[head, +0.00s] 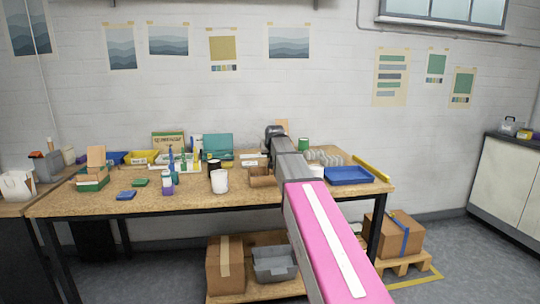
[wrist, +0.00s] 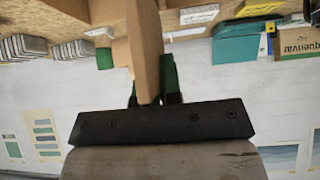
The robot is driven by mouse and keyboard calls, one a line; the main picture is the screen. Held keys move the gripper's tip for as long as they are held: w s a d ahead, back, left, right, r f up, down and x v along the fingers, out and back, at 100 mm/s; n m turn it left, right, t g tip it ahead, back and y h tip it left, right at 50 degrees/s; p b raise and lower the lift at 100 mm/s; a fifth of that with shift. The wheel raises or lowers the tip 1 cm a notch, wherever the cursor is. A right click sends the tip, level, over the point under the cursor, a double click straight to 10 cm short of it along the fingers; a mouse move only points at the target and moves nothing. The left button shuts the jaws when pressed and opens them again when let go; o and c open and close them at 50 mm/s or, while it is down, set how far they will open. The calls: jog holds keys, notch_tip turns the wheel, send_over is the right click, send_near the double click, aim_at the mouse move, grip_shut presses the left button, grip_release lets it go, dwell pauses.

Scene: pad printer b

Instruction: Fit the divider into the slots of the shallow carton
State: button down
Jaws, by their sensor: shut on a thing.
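My gripper (wrist: 150,88) is shut on the divider (wrist: 146,45), a flat tan board seen nearly edge-on in the wrist view, with a dark green finger on each side. The shallow carton (head: 262,178) is a small open brown box on the bench in the head view. Brown cardboard at the top of the wrist view (wrist: 105,14) looks like part of it, close to the divider's far end. I cannot tell whether the divider touches the carton or lines up with its slots. In the head view my arm hides the fingers and part of the carton.
A white cup (head: 220,181) and a dark cup stand left of the carton. A blue tray (head: 348,176), a green can (head: 303,144) and a metal rack (head: 324,158) are to the right. A teal box (head: 218,146) stands behind. The front left bench edge is mostly clear.

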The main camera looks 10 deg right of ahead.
jog(key=shift+f, duration=2.85)
dwell(3.4)
dwell(0.8)
jog(key=c, duration=1.5)
grip_release()
